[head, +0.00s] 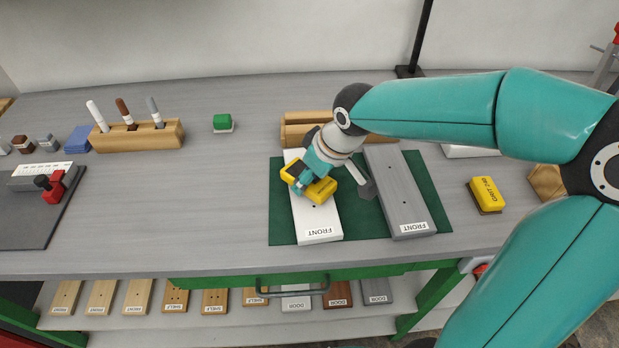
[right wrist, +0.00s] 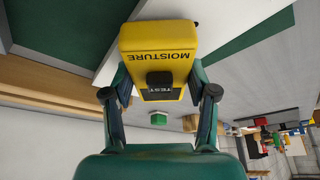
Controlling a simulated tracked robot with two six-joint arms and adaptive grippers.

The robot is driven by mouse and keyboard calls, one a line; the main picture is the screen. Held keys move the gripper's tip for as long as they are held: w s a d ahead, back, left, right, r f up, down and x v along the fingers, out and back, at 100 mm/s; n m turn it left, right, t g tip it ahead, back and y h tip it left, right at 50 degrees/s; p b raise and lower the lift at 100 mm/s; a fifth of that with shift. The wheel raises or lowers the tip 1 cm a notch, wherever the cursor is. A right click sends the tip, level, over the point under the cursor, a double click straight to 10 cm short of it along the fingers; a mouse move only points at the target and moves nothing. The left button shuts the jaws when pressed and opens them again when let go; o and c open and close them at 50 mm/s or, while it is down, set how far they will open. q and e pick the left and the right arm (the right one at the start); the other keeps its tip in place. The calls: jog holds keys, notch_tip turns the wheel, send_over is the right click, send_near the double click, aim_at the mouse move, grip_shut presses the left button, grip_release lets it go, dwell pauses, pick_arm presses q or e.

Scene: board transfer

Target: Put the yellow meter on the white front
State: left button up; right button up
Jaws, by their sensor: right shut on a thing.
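The yellow meter (head: 318,190) is held in my right gripper (head: 312,174) over the white front (head: 316,225), which lies on the green mat. In the right wrist view the meter (right wrist: 160,50), marked MOISTURE, sits between the two fingers of my right gripper (right wrist: 160,90). The white front (right wrist: 150,10) shows just behind it there. I cannot tell whether the meter touches the board. My left gripper is not in view.
A grey front (head: 400,195) lies right of the white one on the green mat (head: 278,215). A wooden rack (head: 300,128) stands behind. A yellow grit block (head: 486,192) is at right; a pen holder (head: 140,136) is at left. Table between is clear.

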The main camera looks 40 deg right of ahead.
jog(key=shift+f, duration=0.2)
jog(key=shift+f, duration=0.1)
jog(key=o, duration=1.3)
jog(key=v, duration=1.1)
jog(key=shift+p, duration=0.35)
jog(key=shift+s+d+r, duration=0.1)
jog(key=shift+s+r, duration=0.2)
jog(key=shift+r, duration=0.25)
